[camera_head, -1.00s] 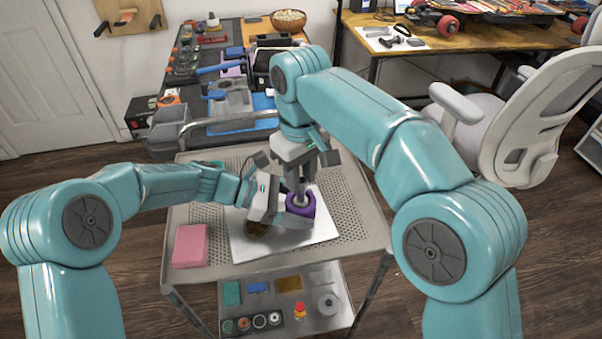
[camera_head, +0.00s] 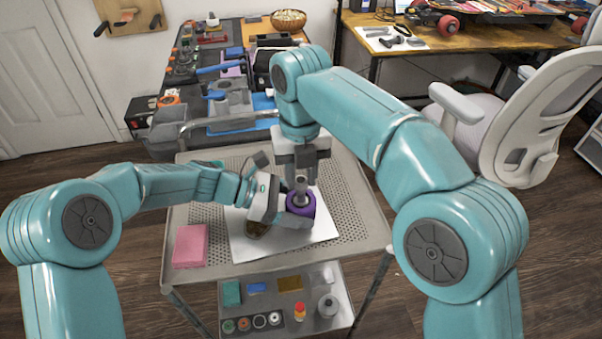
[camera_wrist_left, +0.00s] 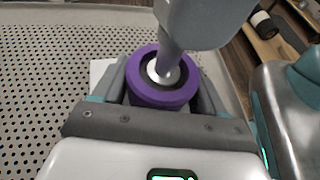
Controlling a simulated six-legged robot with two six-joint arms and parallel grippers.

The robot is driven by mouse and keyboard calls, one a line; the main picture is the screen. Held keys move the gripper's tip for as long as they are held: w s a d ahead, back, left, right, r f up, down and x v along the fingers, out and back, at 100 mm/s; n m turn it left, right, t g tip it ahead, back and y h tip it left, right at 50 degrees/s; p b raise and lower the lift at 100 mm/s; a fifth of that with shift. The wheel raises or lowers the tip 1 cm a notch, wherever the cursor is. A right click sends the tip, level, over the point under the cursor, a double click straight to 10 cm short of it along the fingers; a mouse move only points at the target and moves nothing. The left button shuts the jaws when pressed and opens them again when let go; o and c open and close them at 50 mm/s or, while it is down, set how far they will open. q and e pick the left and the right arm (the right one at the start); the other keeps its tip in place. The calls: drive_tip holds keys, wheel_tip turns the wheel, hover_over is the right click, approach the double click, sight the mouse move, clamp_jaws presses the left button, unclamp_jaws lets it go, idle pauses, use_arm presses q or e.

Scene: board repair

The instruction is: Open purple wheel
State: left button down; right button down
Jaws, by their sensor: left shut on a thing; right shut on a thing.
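The purple wheel (camera_head: 312,207) is above the white sheet on the metal trolley. My left gripper (camera_head: 297,216) is shut around it from the left. In the left wrist view the wheel (camera_wrist_left: 147,96) sits between the fingers, face up, with a dark and silver hub. My right gripper (camera_head: 301,160) is above the wheel, shut on a grey tool (camera_head: 301,185) that points down. In the left wrist view the tool (camera_wrist_left: 172,48) comes down at the silver hub centre. Whether it is seated in the hub cannot be told.
A pink block (camera_head: 190,246) lies at the trolley's left. A brownish round thing (camera_head: 256,230) lies partly hidden by my left gripper. The perforated trolley top (camera_head: 350,215) is clear at the right. A lower shelf (camera_head: 340,305) holds small parts. A white chair (camera_head: 530,120) stands right.

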drive_tip(key=n, duration=0.2)
drive_tip(key=shift+n, duration=0.4)
drive_tip(key=c, duration=0.8)
unclamp_jaws()
drive_tip(key=shift+c, duration=0.3)
